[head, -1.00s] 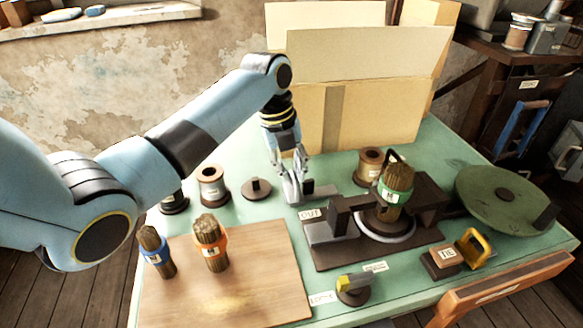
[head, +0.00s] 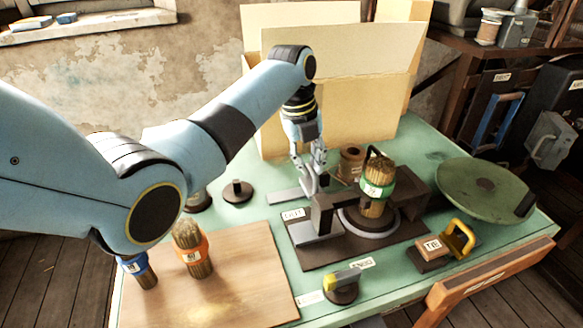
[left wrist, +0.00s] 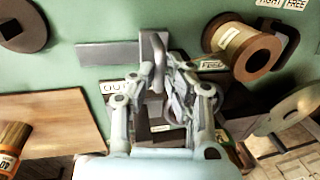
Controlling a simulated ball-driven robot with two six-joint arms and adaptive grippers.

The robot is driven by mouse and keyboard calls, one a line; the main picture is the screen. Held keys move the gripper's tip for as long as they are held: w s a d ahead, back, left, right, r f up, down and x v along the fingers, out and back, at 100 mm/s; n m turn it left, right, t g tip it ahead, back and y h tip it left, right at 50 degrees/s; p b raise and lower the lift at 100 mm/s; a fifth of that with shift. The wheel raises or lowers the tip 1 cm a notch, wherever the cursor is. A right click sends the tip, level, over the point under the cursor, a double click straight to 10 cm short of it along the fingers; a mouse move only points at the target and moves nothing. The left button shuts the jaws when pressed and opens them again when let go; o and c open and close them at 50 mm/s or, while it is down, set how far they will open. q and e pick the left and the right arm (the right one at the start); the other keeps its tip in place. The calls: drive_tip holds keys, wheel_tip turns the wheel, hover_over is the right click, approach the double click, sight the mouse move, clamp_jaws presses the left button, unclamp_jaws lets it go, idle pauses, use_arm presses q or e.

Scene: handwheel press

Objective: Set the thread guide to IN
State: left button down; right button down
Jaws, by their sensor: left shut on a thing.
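The thread guide is a grey upright tab (left wrist: 158,48) on a flat grey rail (left wrist: 105,55), which also shows in the head view (head: 283,196). My left gripper (head: 313,188) points down, shut on the tab at the right part of the rail. In the wrist view its fingers (left wrist: 168,80) close around the tab and partly hide it. An OUT label (head: 292,214) lies in front of the rail's left part. A FEED label (left wrist: 212,65) shows to the right in the wrist view. I see no readable IN label. My right gripper is out of view.
A dark press frame (head: 325,212) with a green-banded brush (head: 376,186) stands just right of my gripper. A thread spool (head: 351,163) is close behind. Cardboard (head: 335,110) stands at the back. A wooden board (head: 240,270) with brushes lies at front left.

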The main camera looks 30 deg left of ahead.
use_arm(q)
drive_tip(key=shift+w, duration=0.1)
drive_tip(key=shift+r, duration=0.1)
drive_tip(key=c, duration=1.4)
unclamp_jaws()
drive_tip(key=shift+w+d, duration=0.1)
drive_tip(key=shift+w, duration=0.1)
drive_tip(key=shift+s, duration=0.1)
drive_tip(key=r, duration=0.4)
drive_tip(key=s+a+r, duration=0.1)
drive_tip(key=r, duration=0.6)
drive_tip(key=shift+s+a+r, duration=0.25)
drive_tip(key=shift+s+r, duration=0.05)
drive_tip(key=shift+s, duration=0.05)
